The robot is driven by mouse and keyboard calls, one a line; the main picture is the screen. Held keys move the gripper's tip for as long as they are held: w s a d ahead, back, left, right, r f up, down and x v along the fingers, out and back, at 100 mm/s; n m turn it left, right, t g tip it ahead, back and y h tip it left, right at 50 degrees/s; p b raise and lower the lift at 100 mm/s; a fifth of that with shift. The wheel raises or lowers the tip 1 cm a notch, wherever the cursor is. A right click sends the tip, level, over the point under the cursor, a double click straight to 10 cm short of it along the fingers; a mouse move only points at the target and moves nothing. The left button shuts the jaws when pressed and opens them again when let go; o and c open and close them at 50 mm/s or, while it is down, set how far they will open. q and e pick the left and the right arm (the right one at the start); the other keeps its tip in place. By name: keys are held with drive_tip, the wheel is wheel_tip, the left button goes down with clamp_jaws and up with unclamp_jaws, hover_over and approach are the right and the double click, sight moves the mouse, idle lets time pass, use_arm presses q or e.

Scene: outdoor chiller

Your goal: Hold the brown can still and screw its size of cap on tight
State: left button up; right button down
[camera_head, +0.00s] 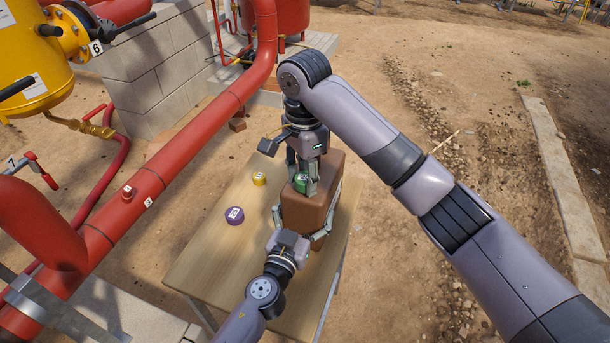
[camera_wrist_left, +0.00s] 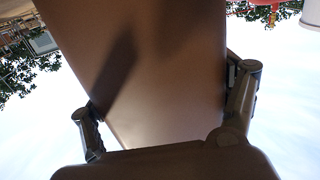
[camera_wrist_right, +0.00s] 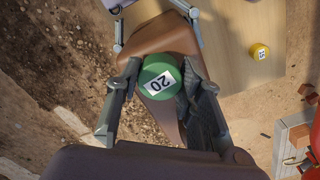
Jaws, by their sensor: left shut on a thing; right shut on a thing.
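The brown can (camera_head: 310,208) stands on a wooden table. My left gripper (camera_head: 305,232) is shut around the can's lower body from the near side; in the left wrist view the can (camera_wrist_left: 140,60) fills the space between the fingers. A green cap (camera_head: 301,182) marked 20 sits at the can's top. My right gripper (camera_head: 303,178) is above the can, shut on the green cap. In the right wrist view the cap (camera_wrist_right: 158,72) lies between the two fingers, over the can's top. Whether the cap is seated on the thread is hidden.
A purple cap (camera_head: 234,215) and a yellow cap (camera_head: 259,179) lie on the wooden table (camera_head: 210,258) left of the can. A red pipe (camera_head: 160,175) runs diagonally along the table's left side. The table's near left part is clear.

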drive_tip(key=shift+f+m, duration=0.1)
drive_tip(key=shift+m, duration=1)
drive_tip(key=c, duration=1)
unclamp_jaws()
drive_tip(key=o, duration=0.5)
drive_tip(key=shift+r, duration=6.05)
wheel_tip(320, 180, up, 12)
hover_over(305, 178)
drive_tip(key=shift+a, duration=0.1)
